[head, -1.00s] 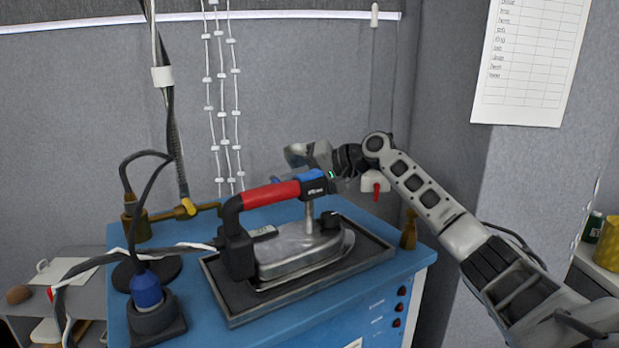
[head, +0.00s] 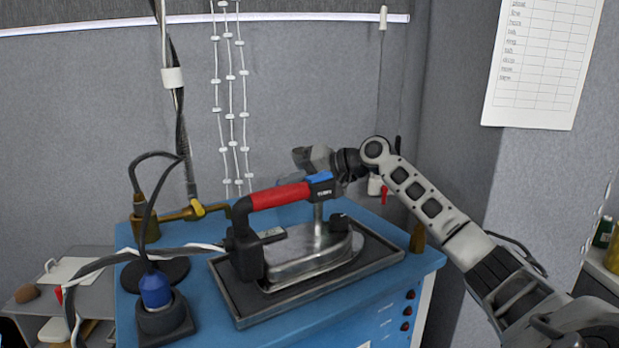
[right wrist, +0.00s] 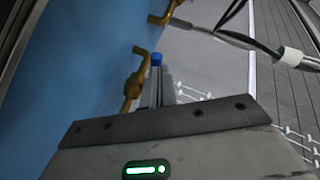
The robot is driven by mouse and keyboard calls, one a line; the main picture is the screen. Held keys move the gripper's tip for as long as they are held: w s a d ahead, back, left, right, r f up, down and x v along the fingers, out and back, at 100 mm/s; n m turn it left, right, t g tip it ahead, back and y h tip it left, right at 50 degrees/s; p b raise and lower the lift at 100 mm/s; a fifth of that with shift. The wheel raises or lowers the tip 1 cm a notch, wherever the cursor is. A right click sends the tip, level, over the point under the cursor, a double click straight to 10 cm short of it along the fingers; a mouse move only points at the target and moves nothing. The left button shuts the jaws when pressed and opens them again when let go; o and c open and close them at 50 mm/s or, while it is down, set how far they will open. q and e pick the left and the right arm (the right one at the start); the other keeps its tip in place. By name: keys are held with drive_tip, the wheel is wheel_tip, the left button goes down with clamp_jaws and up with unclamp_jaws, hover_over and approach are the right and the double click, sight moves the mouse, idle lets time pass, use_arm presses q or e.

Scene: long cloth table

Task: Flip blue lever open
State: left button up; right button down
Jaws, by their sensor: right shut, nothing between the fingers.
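The blue lever (right wrist: 156,58) shows in the right wrist view as a small blue tip beside a brass valve (right wrist: 131,88) at the edge of the blue tabletop. My right gripper (right wrist: 159,83) is shut and empty, its fingers pointing at the blue tip and very close to it. I cannot tell whether they touch. In the head view my right gripper (head: 304,157) reaches in from the right, behind the iron's handle. The blue lever is hidden there. My left gripper is not in view.
A steam iron (head: 310,248) with a red handle rests on a dark tray (head: 238,312) on the blue table, in front of the gripper. A red lever (head: 383,194) hangs behind the arm. A brass pipe with a yellow lever (head: 197,208) stands at the back left.

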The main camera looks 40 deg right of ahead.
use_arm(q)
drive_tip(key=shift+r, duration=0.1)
use_arm(e)
drive_tip(key=shift+d, duration=0.1)
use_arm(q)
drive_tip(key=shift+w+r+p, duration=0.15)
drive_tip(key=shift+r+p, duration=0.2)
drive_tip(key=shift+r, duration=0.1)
use_arm(e)
drive_tip(key=shift+w+d, duration=0.15)
drive_tip(key=shift+d, duration=0.55)
